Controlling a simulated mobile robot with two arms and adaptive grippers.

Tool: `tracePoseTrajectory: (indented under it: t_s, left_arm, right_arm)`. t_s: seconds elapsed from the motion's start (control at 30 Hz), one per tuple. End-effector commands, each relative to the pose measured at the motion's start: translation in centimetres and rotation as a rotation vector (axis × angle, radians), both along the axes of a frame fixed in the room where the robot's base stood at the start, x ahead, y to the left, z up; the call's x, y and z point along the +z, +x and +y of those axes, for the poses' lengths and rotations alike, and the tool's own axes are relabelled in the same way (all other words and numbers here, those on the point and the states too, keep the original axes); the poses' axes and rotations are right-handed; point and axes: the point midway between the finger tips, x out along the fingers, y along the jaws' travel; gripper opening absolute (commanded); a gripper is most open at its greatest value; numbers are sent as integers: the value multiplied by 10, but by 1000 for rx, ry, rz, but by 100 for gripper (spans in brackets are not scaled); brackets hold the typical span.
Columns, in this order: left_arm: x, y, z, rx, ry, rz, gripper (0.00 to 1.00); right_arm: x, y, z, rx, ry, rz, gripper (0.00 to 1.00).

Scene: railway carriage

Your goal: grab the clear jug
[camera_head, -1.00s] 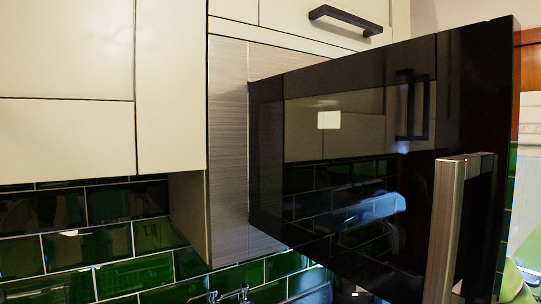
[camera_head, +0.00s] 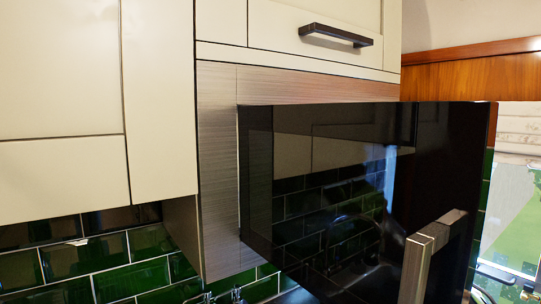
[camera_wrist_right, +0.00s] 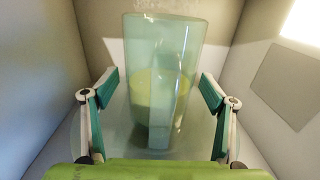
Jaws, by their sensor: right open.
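The clear jug (camera_wrist_right: 165,50) stands upright in the right wrist view, a bluish see-through vessel with a yellow-green tint in its middle. My right gripper (camera_wrist_right: 158,84) is open, with one teal-and-white finger on each side of the jug. I cannot tell whether either finger touches it. The green bar of the gripper covers the bottom of the picture and may hide part of the jug's base. In the head view neither the jug nor any gripper shows. My left gripper is not in view.
Plain pale walls (camera_wrist_right: 45,75) close in on both sides of the jug. In the head view a black glass appliance door (camera_head: 330,190) with a metal handle (camera_head: 425,255) stands swung open beside cream cabinets (camera_head: 60,70). Green tiles (camera_head: 75,260) cover the wall below.

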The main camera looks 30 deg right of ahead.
Motion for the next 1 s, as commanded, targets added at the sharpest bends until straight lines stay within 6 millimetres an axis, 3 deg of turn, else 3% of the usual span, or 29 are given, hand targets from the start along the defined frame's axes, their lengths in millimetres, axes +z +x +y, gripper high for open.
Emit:
tracePoseTrajectory:
  t_s: [0.37, 0.6, 1.0]
  left_arm:
    - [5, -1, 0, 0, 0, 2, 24]
    - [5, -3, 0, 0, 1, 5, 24]
    - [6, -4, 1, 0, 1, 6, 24]
  right_arm:
    - [0, 8, 1, 0, -1, -2, 75]
    - [0, 8, 1, 0, -1, -2, 13]
    - [6, 7, 0, 0, 0, -9, 12]
